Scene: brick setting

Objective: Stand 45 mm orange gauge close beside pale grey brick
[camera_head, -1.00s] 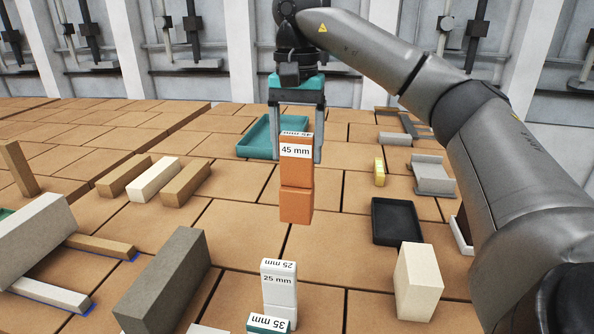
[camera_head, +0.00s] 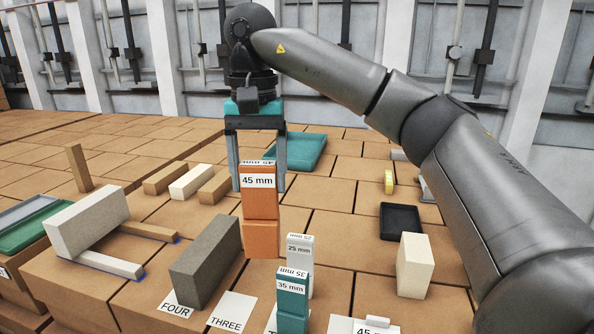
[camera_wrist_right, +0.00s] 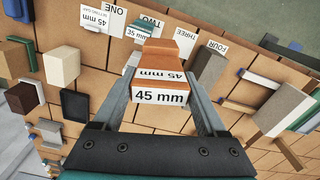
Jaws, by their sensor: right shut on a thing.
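The orange 45 mm gauge (camera_head: 261,207), a tall stepped block with white labels, stands upright between the fingers of my right gripper (camera_head: 259,186). The gripper is shut on it, and the gauge also shows in the right wrist view (camera_wrist_right: 157,75). Whether its foot touches the surface is hard to tell. A pale grey brick (camera_head: 87,222) rests across two low strips at the left, apart from the gauge; it shows at the right of the wrist view (camera_wrist_right: 279,110). A dark grey brick (camera_head: 205,262) stands between them. My left gripper is not in view.
White 25 mm (camera_head: 299,262) and teal 35 mm (camera_head: 291,300) gauges stand just right of the held gauge. A cream block (camera_head: 415,265) and black tray (camera_head: 400,221) are further right. A teal tray (camera_head: 306,152) lies behind. Number cards, including THREE (camera_head: 232,312), lie in front.

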